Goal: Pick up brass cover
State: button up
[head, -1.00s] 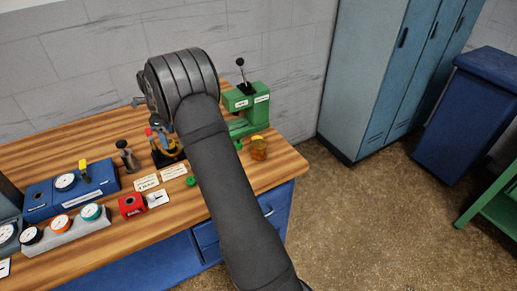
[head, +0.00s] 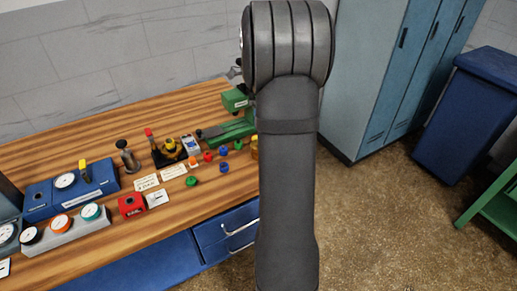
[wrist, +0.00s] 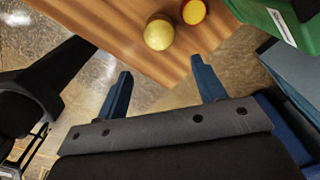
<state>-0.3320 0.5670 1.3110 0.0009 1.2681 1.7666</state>
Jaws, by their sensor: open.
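A round brass-coloured piece (wrist: 159,32), apparently the brass cover, sits near the bench edge in the wrist view. My arm hides the gripper in the head view.
A green press (head: 228,131) stands close by, partly hidden by my arm; its green body (wrist: 285,20) is at the wrist view's upper right. Several small coloured caps, a red block (head: 131,205) and a blue gauge box (head: 72,191) are on the wooden bench (head: 90,256). Lockers (head: 375,75) stand right.

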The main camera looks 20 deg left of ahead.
notch_tip(320, 180, down, 15)
jog(key=shift+a+f, duration=0.1)
dwell(0.4)
jog(key=c, duration=0.9)
